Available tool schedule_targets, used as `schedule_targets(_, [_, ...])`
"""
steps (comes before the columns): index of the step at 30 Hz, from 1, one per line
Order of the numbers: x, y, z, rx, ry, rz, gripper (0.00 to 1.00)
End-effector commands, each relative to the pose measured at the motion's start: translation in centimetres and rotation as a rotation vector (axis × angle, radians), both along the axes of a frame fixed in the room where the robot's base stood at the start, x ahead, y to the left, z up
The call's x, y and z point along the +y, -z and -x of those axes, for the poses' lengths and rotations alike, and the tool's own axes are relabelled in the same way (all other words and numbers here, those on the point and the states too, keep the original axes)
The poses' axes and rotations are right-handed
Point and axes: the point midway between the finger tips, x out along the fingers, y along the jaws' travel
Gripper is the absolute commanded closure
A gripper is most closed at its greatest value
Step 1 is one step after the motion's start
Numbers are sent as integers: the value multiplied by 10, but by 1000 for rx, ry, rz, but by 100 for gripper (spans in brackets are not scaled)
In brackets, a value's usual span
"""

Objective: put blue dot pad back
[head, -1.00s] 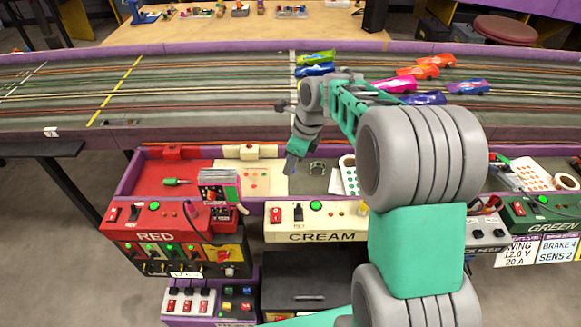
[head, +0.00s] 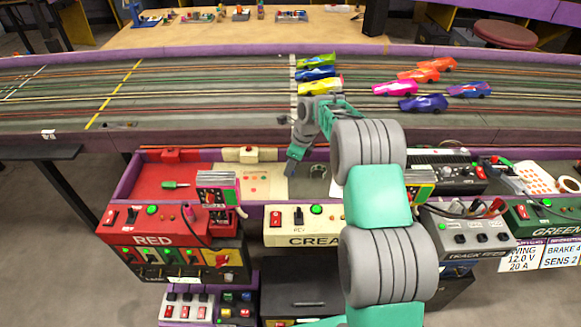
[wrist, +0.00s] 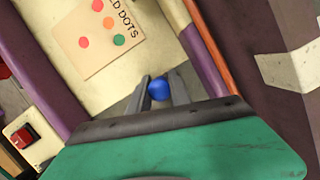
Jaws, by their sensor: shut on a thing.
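In the wrist view, my gripper (wrist: 159,82) is shut on a small rounded blue thing (wrist: 158,89), seen end on between the two fingers. I take it for the blue dot pad, but cannot make out its full shape. The held thing is not clear there. The card also shows in the wrist view (wrist: 90,35), with red, orange and green dots and partly cut-off lettering ending in "DOTS".
A grey clip-shaped piece (head: 318,171) lies just right of my gripper. The cream control box (head: 285,218) stands in front, the red box (head: 165,240) to the left. A sheet of orange dots (head: 535,175) lies far right. The slot track (head: 200,85) with several cars runs behind.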

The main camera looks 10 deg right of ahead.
Motion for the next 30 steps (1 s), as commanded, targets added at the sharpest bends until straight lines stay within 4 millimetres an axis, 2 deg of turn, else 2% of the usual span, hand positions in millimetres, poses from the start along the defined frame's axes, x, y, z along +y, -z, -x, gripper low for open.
schedule_targets(8, [0,0,-1,-3,0,1,100])
schedule_targets(9, [0,1,-1,-3,0,1,75])
schedule_targets(17, [0,0,-1,-3,0,1,54])
schedule_targets(26, [0,-4,-1,-5,0,1,54])
schedule_targets(30, [-7,-29,1,-8,3,1,54])
